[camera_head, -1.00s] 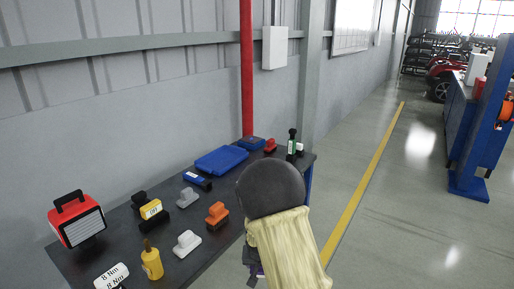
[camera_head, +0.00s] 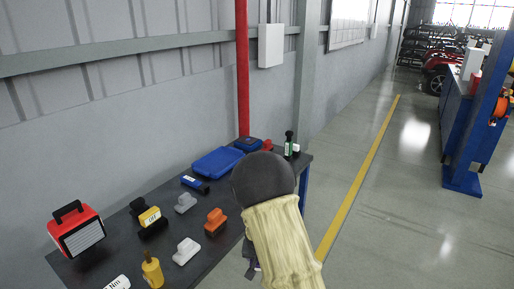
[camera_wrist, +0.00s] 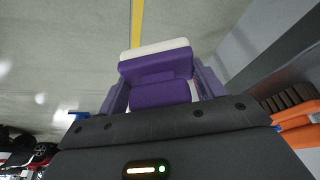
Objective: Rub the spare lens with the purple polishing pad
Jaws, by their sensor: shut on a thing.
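The purple polishing pad (camera_wrist: 158,68) is in my gripper (camera_wrist: 163,90), seen in the wrist view. It is a purple block with a pale, cream-white layer on its far side. The two fingers press on its left and right sides. In the head view my own arm hides most of the gripper, and only a small dark part shows beside the table's front edge. I cannot pick out the spare lens with certainty. A red lamp-like unit with a white ribbed face (camera_head: 80,236) stands at the table's left end.
The dark table (camera_head: 207,260) holds an orange block (camera_head: 215,222), grey blocks (camera_head: 186,250), a yellow bottle (camera_head: 152,270), a yellow-black item (camera_head: 150,218), a blue tray (camera_head: 217,161) and a green-labelled bottle (camera_head: 288,146). A wall stands behind. Open floor lies to the right.

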